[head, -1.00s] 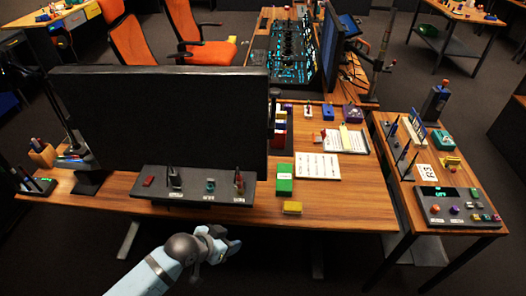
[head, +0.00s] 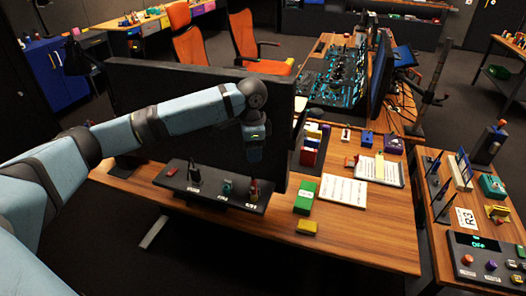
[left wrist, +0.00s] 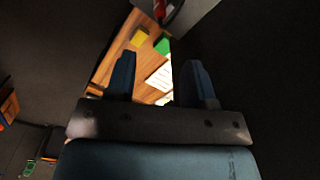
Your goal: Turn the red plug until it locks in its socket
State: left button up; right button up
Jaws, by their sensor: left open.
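A dark panel strip (head: 215,195) lies along the front of the desk with several upright parts. A reddish upright part (head: 253,190) at its right end looks like the red plug; how it sits in its socket is too small to tell. A flat red piece (head: 172,171) is at the strip's left end. My left gripper (head: 254,157) hangs above and behind the strip's right end, in front of the big monitor, apart from the plug. In the left wrist view its two fingers (left wrist: 160,80) are open with nothing held. My right gripper is not in view.
The black monitor (head: 150,110) stands close behind the strip. A green block (head: 305,198) and a yellow block (head: 307,227) lie right of it, beside a white sheet (head: 343,190). A side table at right holds a control panel (head: 485,258). The desk's front right is clear.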

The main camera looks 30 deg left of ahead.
aim_at(254, 180)
pick_arm(q)
notch_tip(254, 180, down, 14)
jog(key=shift+r+p, duration=0.15)
jog(key=shift+p, duration=0.3)
jog(key=shift+c, duration=0.3)
grip_shut()
jog(key=c, duration=0.8)
grip_release()
grip_shut()
jog(key=shift+r, duration=0.1)
